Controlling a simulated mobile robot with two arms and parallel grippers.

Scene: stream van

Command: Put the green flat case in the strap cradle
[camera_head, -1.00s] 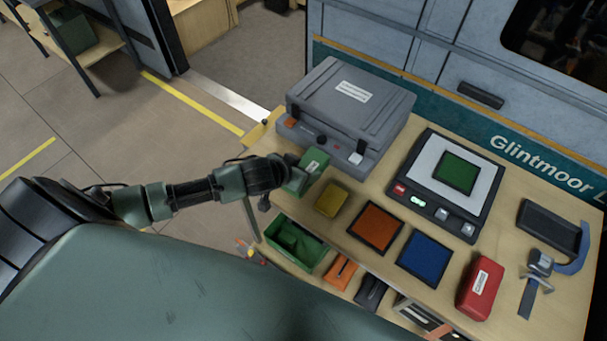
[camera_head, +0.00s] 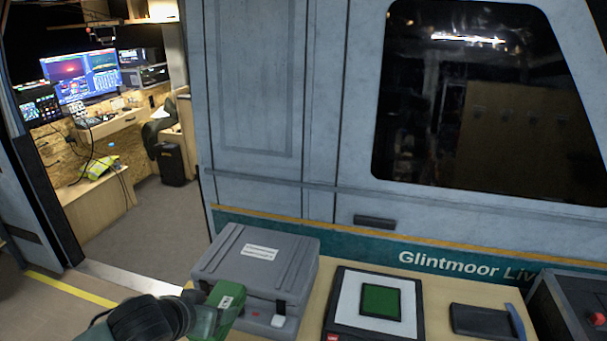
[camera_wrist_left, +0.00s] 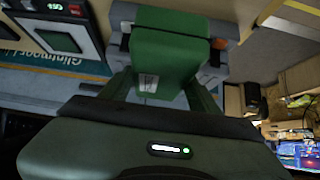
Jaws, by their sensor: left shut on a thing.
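The green flat case (camera_head: 232,316) is held in my left gripper (camera_head: 213,308), in front of the grey hard case at the bench's left. A white label shows on it. In the left wrist view the green case (camera_wrist_left: 170,50) sits between the two fingers of the left gripper (camera_wrist_left: 160,88), which is shut on it. The strap cradle (camera_head: 480,320), a dark tray with a blue strap, lies at the bench's right, cut by the lower edge and well apart from the green case. My right gripper is not in view.
The grey hard case (camera_head: 258,262) stands right behind the green case. A device with a green square screen (camera_head: 381,302) lies between it and the cradle. A dark box with a red knob (camera_head: 580,305) is at far right. The van wall (camera_head: 290,120) rises behind the bench.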

